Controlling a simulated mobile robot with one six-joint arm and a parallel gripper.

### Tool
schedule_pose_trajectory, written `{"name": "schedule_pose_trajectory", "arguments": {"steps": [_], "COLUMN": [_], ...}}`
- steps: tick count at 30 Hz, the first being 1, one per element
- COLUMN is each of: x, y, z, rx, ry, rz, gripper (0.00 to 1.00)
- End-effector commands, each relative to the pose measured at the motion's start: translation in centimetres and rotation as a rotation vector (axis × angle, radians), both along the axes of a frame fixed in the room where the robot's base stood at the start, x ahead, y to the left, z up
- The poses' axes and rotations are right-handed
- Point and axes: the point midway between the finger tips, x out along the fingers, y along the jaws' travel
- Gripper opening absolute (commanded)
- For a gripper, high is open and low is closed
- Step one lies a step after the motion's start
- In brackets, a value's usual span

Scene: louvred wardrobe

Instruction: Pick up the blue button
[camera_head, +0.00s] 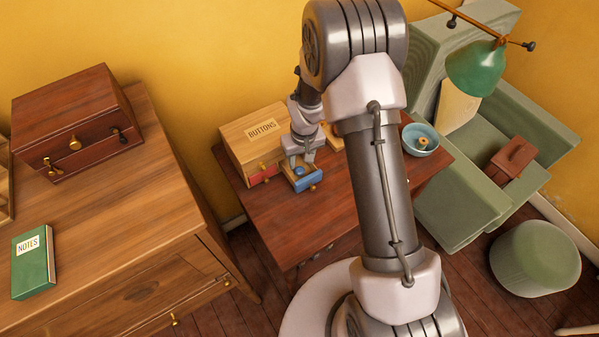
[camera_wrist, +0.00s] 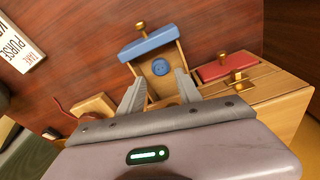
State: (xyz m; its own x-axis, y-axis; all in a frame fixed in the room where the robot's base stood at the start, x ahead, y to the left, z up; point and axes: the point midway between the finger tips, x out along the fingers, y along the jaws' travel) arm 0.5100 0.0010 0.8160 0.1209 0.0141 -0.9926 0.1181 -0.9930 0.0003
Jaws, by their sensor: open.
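The blue button (camera_wrist: 160,67) lies in the open blue-fronted drawer (camera_wrist: 150,44) of the wooden button box, seen in the wrist view. In the head view the drawer (camera_head: 308,181) sticks out of the box labelled BUTTONS (camera_head: 258,133), and the button (camera_head: 299,171) shows as a small blue spot inside it. My gripper (camera_wrist: 160,85) is open and empty, its two fingers pointing at the drawer from the box side. The button appears beyond the fingertips, roughly between them. I cannot tell the exact height of the fingers above it.
The red-fronted drawer (camera_head: 264,175) beside it appears shut. The box stands on a reddish table (camera_head: 285,222). A blue bowl (camera_head: 420,140) stands to the right, behind my arm. A sign (camera_wrist: 18,45) lies on the table in the wrist view. The table front is clear.

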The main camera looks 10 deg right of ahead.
Motion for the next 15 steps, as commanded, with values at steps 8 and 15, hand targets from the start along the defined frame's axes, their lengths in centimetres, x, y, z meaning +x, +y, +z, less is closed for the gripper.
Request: {"name": "schedule_pose_trajectory", "arguments": {"steps": [8, 15], "x": [0.3, 0.3], "y": [0.2, 0.2], "z": [-4.9, -4.6], "rx": [0.0, 0.0], "ry": [0.001, 0.001], "rz": [-0.001, -0.001], "gripper": [0.41, 0.27]}}
